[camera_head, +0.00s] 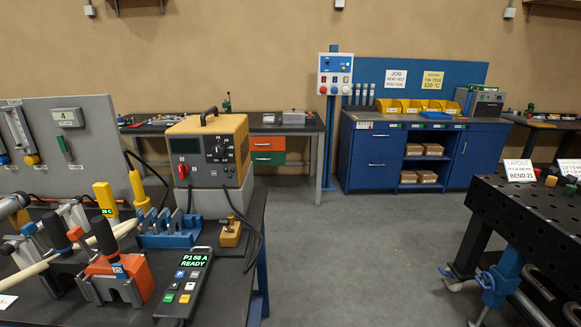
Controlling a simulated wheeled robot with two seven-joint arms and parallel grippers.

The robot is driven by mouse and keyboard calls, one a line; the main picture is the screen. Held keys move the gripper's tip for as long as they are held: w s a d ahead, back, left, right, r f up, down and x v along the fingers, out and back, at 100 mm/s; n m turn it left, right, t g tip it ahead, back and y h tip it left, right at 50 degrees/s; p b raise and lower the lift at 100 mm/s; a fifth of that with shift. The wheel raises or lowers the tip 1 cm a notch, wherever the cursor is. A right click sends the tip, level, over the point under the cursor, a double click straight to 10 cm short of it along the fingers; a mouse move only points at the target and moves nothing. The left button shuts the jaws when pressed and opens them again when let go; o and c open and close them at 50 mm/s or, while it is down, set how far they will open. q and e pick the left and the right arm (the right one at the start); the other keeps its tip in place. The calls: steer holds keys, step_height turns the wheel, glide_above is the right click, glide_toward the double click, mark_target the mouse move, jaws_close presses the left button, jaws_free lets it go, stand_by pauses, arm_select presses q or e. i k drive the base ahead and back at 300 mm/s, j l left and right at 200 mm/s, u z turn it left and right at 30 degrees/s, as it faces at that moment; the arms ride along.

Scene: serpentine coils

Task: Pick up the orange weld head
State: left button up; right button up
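The orange weld head (128,266) is at the lower left of the head view, on the dark bench (75,312). It has an orange body, grey jaw-like sides and a black-gripped handle. A pale tube (38,268) lies close behind it; I cannot tell whether the head is around the tube or only beside it. Neither of my grippers can be made out in this view.
Behind are a blue rack (168,237), yellow-handled tools (105,199) and an orange-yellow power unit (208,150). A perforated black table (530,215) stands right. The middle floor is clear.

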mark_target(140, 285)
steer(key=u, duration=1.25)
